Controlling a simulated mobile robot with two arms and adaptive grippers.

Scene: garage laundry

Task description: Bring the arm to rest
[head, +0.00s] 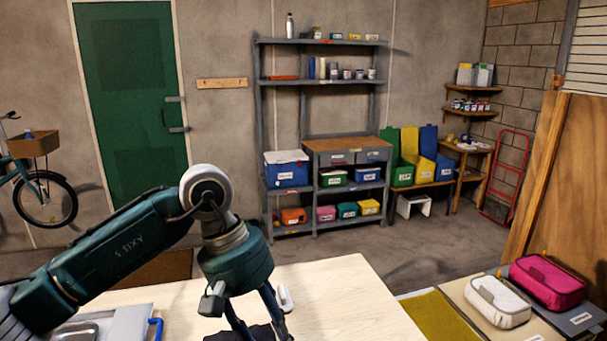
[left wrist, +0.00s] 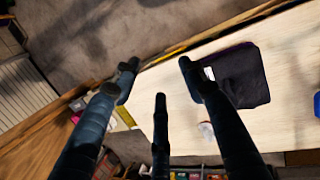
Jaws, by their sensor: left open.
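My left arm comes in from the left in the head view, bent at a grey and teal wrist joint. My left gripper (head: 256,322) points down over the pale wooden table (head: 335,290), its fingertips cut off by the bottom edge. In the left wrist view, the gripper (left wrist: 158,76) has its dark fingers spread apart with nothing between them. A folded dark cloth (left wrist: 240,78) lies on the table, beyond the fingers; part of it shows in the head view (head: 225,335). My right gripper is not in view.
A small white object (head: 284,299) lies on the table beside the gripper. A grey tray (head: 120,322) with a blue handle is at the table's left. White (head: 497,300) and pink (head: 548,280) pouches lie at the right. A shelf (head: 315,41) stands behind, past open floor.

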